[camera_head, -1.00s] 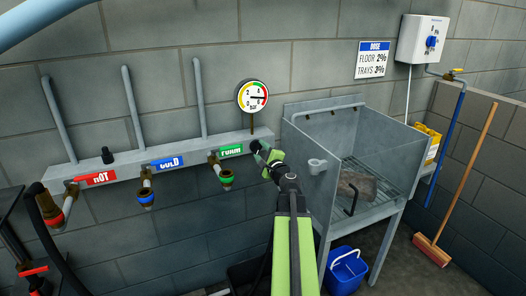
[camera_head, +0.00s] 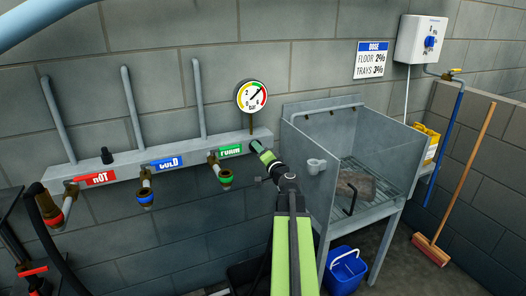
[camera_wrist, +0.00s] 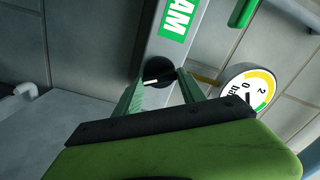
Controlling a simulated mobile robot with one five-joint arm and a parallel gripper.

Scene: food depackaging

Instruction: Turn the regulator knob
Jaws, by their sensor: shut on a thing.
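The regulator knob (camera_wrist: 157,70) is black and round with a white mark, on the right end of the grey manifold bar (camera_head: 112,174). In the wrist view it sits between the green fingers of my gripper (camera_wrist: 161,79), which is shut on it. In the head view my gripper (camera_head: 262,152) reaches the bar's right end and largely hides the knob. The round pressure gauge (camera_head: 251,96) stands just above on a thin stem. Its needle points to the upper right. The gauge also shows in the wrist view (camera_wrist: 247,91).
Red HOT (camera_head: 97,179), blue COLD (camera_head: 166,164) and green FOAM (camera_head: 231,149) labels mark the bar, with outlets below. A metal sink (camera_head: 300,150) stands close to the right of my arm. A blue bucket (camera_head: 345,271) and a broom (camera_head: 467,175) are further right.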

